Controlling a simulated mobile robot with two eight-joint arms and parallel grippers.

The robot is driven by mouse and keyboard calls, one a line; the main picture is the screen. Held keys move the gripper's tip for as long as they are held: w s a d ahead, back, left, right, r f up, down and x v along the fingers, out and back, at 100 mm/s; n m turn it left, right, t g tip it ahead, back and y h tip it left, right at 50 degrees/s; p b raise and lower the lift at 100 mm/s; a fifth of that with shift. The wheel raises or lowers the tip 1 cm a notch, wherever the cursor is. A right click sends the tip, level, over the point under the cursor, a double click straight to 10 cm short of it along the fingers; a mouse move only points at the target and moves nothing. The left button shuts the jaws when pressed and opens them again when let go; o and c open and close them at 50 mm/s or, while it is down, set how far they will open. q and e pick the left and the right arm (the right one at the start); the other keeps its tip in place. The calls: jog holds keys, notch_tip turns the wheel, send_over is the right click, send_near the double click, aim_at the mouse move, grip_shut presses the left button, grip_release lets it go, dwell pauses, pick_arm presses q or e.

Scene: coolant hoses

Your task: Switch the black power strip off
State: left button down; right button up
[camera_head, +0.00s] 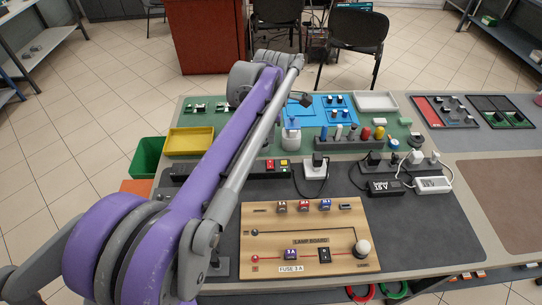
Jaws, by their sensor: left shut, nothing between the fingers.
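A long black power strip (250,172) lies along the back of the dark mat, partly hidden behind my left arm. A red switch (270,164) and a yellow-orange one (284,163) show on it; their on or off position is too small to tell. My left arm crosses the view and folds back toward me. My left gripper (218,267) seems to be the dark part low beside the lamp board, shut and empty, well in front of the strip and apart from it. My right gripper is not in view.
The wooden lamp board (310,238) lies in front of the strip. A second strip (410,164) with plugs and two adapters, one black (385,188) and one white (433,185), is at the right. A yellow tray (190,141) and a green bin (147,157) are at the left.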

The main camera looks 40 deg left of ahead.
aim_at(271, 161)
pick_arm(q)
jog(key=f, duration=0.7)
jog(key=w+f+b, duration=0.1)
jog(key=f, duration=0.2)
jog(key=shift+a+f, duration=0.3)
jog(key=shift+a, duration=0.1)
jog(key=shift+w+a+f, duration=0.1)
jog(key=shift+f, duration=0.35)
jog(key=shift+r, duration=0.1)
jog(key=shift+w+a+f+g+h, duration=0.1)
jog(key=shift+f+g+h, duration=0.1)
jog(key=shift+g+h, duration=0.15)
